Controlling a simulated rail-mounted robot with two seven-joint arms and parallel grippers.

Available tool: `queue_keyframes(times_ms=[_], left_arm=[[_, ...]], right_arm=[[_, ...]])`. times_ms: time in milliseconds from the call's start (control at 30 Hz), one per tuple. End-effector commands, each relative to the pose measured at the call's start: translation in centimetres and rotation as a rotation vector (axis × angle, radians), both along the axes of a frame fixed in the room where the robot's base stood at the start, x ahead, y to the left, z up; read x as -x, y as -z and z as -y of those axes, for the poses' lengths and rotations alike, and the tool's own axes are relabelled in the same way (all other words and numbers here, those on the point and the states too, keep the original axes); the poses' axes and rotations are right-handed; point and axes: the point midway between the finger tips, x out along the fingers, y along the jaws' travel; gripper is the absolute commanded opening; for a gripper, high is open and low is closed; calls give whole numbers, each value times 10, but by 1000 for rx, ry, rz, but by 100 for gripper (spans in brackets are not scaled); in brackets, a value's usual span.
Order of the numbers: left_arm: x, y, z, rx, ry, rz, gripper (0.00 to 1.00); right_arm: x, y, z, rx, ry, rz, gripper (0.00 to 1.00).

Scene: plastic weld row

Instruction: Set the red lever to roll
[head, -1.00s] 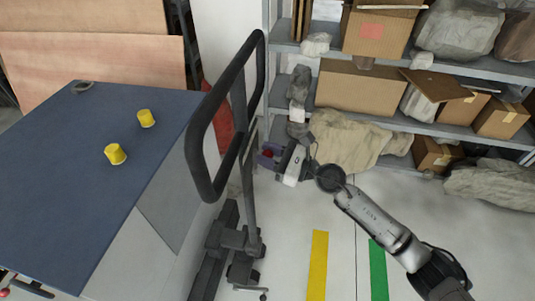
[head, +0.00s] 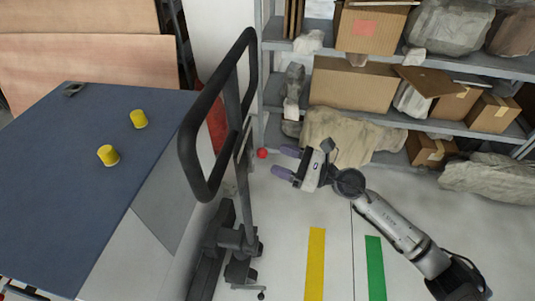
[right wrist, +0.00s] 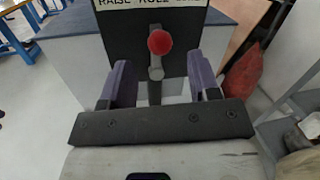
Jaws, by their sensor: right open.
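The red lever's round knob (head: 262,153) shows beside the black frame in the head view. In the right wrist view the knob (right wrist: 160,42) tops a grey stem in front of a dark panel. A white label (right wrist: 150,3) above it is cut off by the frame; "RAISE" and "ROLL" can be read, and the knob stands below "ROLL". My right gripper (head: 285,162) is open and empty, a little to the right of the knob. Its purple fingers (right wrist: 162,80) stand apart on either side of the stem in the wrist view, nearer the camera. My left gripper is not in view.
A black tube handle (head: 187,155) stands left of the lever. A blue-topped table (head: 70,190) with two yellow cups (head: 108,155) is further left. Shelves with boxes (head: 350,88) and sacks stand behind. The floor with yellow (head: 315,262) and green stripes is clear.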

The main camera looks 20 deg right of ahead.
Motion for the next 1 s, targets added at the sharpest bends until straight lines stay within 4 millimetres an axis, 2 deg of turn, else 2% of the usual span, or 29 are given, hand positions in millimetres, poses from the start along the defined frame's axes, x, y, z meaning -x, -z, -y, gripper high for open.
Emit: queue_keyframes(times_ms=[200,433,633,1000], left_arm=[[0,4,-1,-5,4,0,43],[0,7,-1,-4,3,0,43],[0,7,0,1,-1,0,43],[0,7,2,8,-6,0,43]], right_arm=[[26,7,33,1,1,-2,56],[43,9,55,1,1,-1,56],[49,9,62,0,-1,0,56],[50,8,62,0,0,0,56]])
